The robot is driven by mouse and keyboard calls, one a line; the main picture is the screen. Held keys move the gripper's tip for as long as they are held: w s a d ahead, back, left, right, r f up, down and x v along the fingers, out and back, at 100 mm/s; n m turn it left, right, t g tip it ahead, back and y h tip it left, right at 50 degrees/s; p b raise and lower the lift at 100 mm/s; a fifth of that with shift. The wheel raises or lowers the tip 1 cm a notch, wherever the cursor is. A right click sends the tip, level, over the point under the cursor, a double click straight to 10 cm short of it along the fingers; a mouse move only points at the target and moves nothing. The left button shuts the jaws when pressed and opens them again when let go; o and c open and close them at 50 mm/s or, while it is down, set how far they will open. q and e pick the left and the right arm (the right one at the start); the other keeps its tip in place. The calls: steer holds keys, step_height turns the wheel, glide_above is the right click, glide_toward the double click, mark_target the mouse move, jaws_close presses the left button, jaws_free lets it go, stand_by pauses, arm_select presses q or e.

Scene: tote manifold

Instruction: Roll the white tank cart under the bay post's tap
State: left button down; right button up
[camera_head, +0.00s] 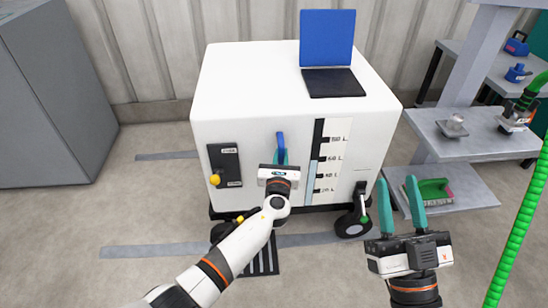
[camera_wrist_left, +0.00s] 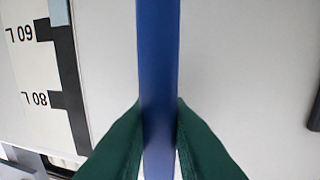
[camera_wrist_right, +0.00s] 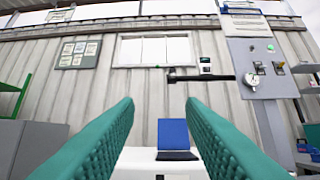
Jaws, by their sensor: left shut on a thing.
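The white tank cart (camera_head: 285,85) stands on its wheels in front of the corrugated wall. Its front carries a level scale in litres, a black panel with a yellow knob (camera_head: 215,179) and a blue upright handle (camera_head: 281,145). My left gripper (camera_head: 280,160) is shut on that handle; the left wrist view shows the blue bar (camera_wrist_left: 158,80) between the green fingers. My right gripper (camera_head: 401,205) is open and empty, to the right of the cart. A grey post with a black horizontal arm (camera_wrist_right: 205,77) shows in the right wrist view; I cannot tell if this arm is the tap.
A blue open lid (camera_head: 328,38) stands up on the cart's top beside a dark opening. Grey shelves (camera_head: 470,135) with small tools stand at right, near a green hose (camera_head: 520,225). A grey cabinet (camera_head: 55,90) stands at left. Floor stripes and a dark floor grate (camera_head: 262,262) lie by the cart.

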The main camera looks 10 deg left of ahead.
arm_select(q)
steer(key=shift+w+d+r, duration=0.1)
steer(key=shift+d+r, duration=0.05)
steer(key=shift+d, duration=0.3)
steer(key=c, duration=1.7)
jaws_free()
steer(key=shift+c, duration=0.2)
steer(key=o, duration=0.3)
steer(key=shift+w+d, duration=0.1)
steer(key=shift+d, duration=0.1)
steer(key=shift+o, duration=0.2)
arm_select(e)
steer(key=shift+w+d+f, duration=0.1)
steer(key=shift+w+d, duration=0.1)
steer(key=shift+d, duration=0.1)
arm_select(q)
steer(key=shift+a, duration=0.1)
